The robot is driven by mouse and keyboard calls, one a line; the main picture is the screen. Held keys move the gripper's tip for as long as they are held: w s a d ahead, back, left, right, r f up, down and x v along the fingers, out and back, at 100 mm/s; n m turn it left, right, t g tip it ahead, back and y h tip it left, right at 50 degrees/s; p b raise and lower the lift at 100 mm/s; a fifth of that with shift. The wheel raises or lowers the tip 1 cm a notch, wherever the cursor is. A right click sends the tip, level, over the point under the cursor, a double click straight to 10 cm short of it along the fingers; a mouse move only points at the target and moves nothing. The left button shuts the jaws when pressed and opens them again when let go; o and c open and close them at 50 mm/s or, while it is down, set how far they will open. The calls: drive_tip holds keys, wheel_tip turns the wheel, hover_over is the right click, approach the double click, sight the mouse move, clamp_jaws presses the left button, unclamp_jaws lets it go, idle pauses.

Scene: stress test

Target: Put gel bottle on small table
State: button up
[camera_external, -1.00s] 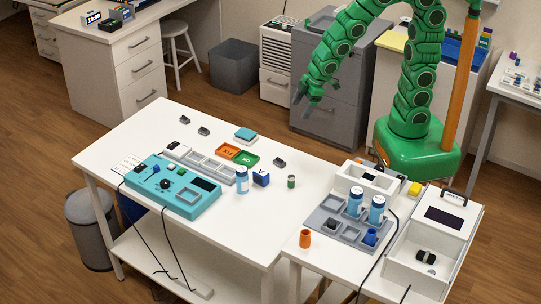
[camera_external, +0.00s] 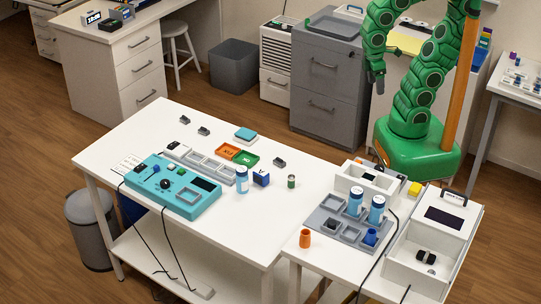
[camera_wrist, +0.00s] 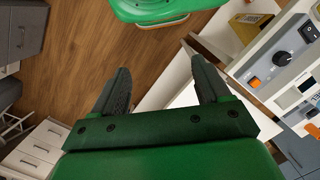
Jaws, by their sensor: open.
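Two similar bottles, one at the left (camera_external: 355,202) and one at the right (camera_external: 377,209), stand in a grey compartment tray (camera_external: 324,219) on the smaller white table (camera_external: 335,262). I cannot tell which is the gel bottle; the labels are too small to read. My gripper (camera_external: 377,86) hangs in the air beside the grey cabinet, apart from all bottles. In the wrist view my gripper (camera_wrist: 158,78) is open and empty, with no bottle visible.
A teal control panel (camera_external: 165,190) with cables, orange and green trays, and a blue box (camera_external: 262,179) sit on the large table. An orange cup (camera_external: 305,239) and white open box (camera_external: 420,250) stand on the smaller table. A grey cabinet (camera_external: 328,90) stands behind.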

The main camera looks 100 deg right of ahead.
idle(0.3)
drive_tip(key=m+t+y, duration=0.6)
drive_tip(key=m+t, duration=0.1)
drive_tip(key=m, duration=1.5)
hover_over(239, 180)
drive_tip(key=s, duration=1.3)
wheel_tip(239, 180, down, 11)
drive_tip(key=shift+w+d+f+m+t+h, duration=0.2)
drive_tip(key=shift+w+f+m+t, duration=0.2)
drive_tip(key=shift+w+f+m, duration=1.25)
drive_tip(key=shift+w+d+f+m+t+h, duration=0.35)
drive_tip(key=shift+w+f+m, duration=0.55)
drive_tip(key=shift+w+f, duration=1.5)
drive_tip(key=shift+w+d+f+m+t+h, duration=0.1)
drive_tip(key=shift+w+f+m+t, duration=0.35)
drive_tip(key=shift+w+f+m, duration=1.2)
drive_tip(key=shift+w+a+f+n, duration=0.2)
drive_tip(key=shift+w+f+n, duration=0.2)
drive_tip(key=shift+w+f, duration=0.4)
drive_tip(key=shift+s, duration=0.1)
drive_tip(key=shift+c, duration=0.2)
